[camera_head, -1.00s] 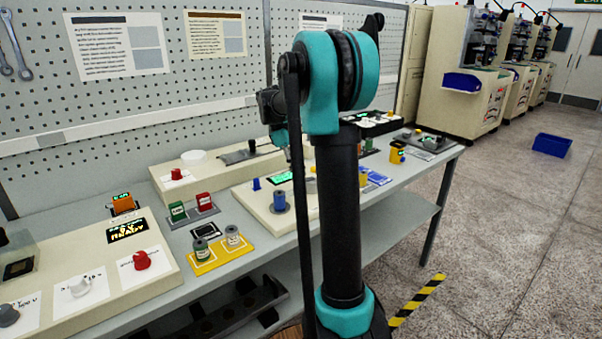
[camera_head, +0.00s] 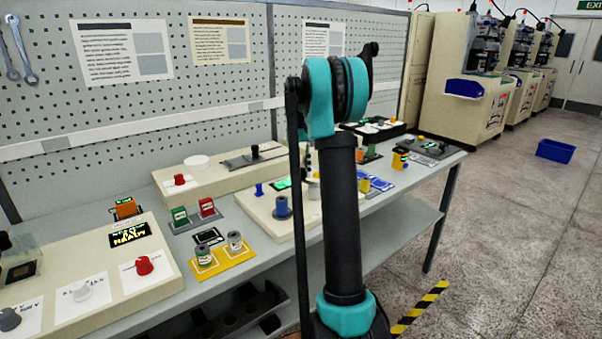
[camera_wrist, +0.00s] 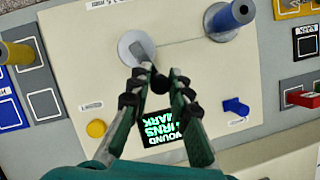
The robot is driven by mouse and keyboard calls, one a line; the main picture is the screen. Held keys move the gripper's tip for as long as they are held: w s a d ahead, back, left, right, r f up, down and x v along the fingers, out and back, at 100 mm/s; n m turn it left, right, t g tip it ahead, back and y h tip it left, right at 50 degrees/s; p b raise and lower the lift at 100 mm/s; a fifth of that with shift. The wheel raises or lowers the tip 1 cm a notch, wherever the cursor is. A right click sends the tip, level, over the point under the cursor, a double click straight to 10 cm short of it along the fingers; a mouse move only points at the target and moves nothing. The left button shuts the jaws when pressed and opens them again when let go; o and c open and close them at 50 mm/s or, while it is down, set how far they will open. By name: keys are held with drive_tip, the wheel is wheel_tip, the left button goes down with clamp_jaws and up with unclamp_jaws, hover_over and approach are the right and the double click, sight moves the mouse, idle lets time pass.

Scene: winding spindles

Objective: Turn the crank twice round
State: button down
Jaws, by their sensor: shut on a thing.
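The crank (camera_wrist: 137,45) shows in the wrist view as a pale round hub with a grey lever running down toward my fingertips. My gripper (camera_wrist: 150,76) is shut on the crank's dark handle, which is mostly hidden between the fingers. A blue spindle (camera_wrist: 230,18) stands right of the crank, and a thin line runs between them. A green-lettered display (camera_wrist: 170,128) lies below, partly covered by my fingers. In the head view, the winder's cream panel (camera_head: 268,222) and blue spindle (camera_head: 282,207) show; my arm hides the crank and most of my gripper.
In the wrist view, a yellow button (camera_wrist: 96,128) and a blue switch (camera_wrist: 235,106) flank my fingers. A yellow spool (camera_wrist: 17,53) stands at left. A pegboard backs the bench.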

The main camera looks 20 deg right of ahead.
drive_tip(key=m, duration=0.1)
drive_tip(key=d+m+y, duration=0.1)
drive_tip(key=m, duration=0.1)
drive_tip(key=shift+w+d, duration=0.1)
drive_tip(key=shift+w, duration=0.25)
drive_tip(key=m, duration=0.1)
drive_tip(key=d+m+y, duration=0.1)
drive_tip(key=shift+w+m+t, duration=0.2)
drive_tip(key=shift+m+t, duration=0.1)
drive_tip(key=m, duration=0.1)
drive_tip(key=d+m+t+y, duration=0.1)
drive_tip(key=m, duration=0.1)
drive_tip(key=shift+d, duration=0.25)
drive_tip(key=shift+d+m+t+y, duration=0.15)
drive_tip(key=shift+d+m+t, duration=0.1)
drive_tip(key=shift+m, duration=0.45)
drive_tip(key=shift+d+m+t+y, duration=0.15)
drive_tip(key=shift+d+m, duration=0.1)
drive_tip(key=shift+m, duration=0.45)
drive_tip(key=c, duration=1.4)
unclamp_jaws()
